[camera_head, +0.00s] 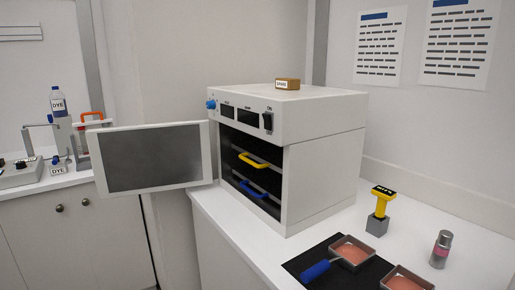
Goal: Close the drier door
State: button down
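The drier (325,165) is a white box on the white counter, with a blue knob and dark displays along its top front. Its door (153,157) is a white-framed panel with a dark window. The door stands wide open, swung out to the left from the left side of the front. Inside the open front are dark shelves with a yellow handle (254,160) above and a blue handle (253,189) below. My gripper is not in view.
A small brown block (287,84) sits on the drier. At right on the counter are a black mat (309,262), pink-filled trays (352,252), a yellow-handled stamp (380,209) and a jar (441,249). Dye bottles (58,102) stand on the left counter, behind the door.

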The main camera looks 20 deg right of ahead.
aim_at(129, 160)
jog(key=i+j+u, duration=0.35)
jog(key=i, duration=0.25)
jog(key=i+j+u, duration=0.2)
jog(key=i+u, duration=0.15)
jog(key=i, duration=0.3)
jog(key=i+u, duration=0.35)
jog(key=i, duration=0.35)
